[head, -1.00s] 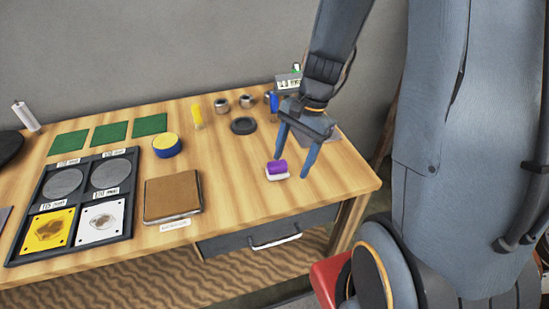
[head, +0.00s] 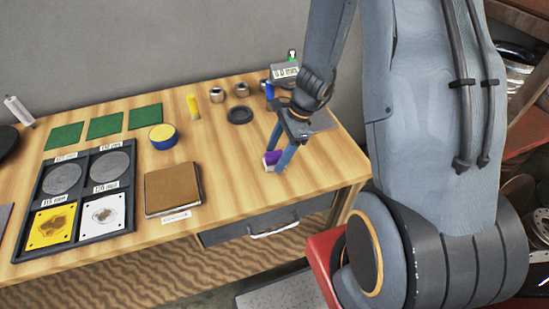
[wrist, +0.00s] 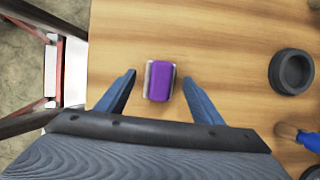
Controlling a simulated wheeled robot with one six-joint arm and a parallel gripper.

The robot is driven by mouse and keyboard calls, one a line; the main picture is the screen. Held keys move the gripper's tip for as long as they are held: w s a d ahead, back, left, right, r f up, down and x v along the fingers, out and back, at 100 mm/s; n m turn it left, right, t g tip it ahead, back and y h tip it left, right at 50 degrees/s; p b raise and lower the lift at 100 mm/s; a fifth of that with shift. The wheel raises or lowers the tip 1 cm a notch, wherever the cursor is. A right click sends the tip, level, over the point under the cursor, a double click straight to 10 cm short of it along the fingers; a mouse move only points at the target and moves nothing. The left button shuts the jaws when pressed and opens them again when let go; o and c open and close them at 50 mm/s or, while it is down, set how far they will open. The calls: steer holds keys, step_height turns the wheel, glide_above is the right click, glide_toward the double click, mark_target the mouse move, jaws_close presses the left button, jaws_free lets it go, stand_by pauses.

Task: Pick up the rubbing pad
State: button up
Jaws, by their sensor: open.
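The rubbing pad (head: 270,158) is a small purple block with a white base, on the wooden table near its right front part. In the wrist view the purple pad (wrist: 160,82) lies between my two fingers, with a gap on each side. My gripper (head: 277,161) is open and empty, pointing down at the pad. Its fingers also show in the wrist view (wrist: 158,77). In the head view a finger covers part of the pad. I cannot tell how far the fingertips are above the table.
A dark round dish (head: 240,115) and a blue-handled tool (wrist: 298,135) are nearby. A brown block (head: 172,190), a blue-and-yellow roll (head: 162,137) and a black tray (head: 47,188) lie to the left. The table (head: 235,170) is clear around the pad.

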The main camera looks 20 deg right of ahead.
mark_target(276, 153)
steer(key=shift+a+f, duration=0.2)
steer(key=shift+f, duration=0.35)
steer(key=c, duration=1.3)
steer(key=shift+o, duration=0.2)
steer(key=shift+r, duration=0.1)
steer(key=shift+r+b, duration=0.55)
steer(key=shift+r, duration=4.4)
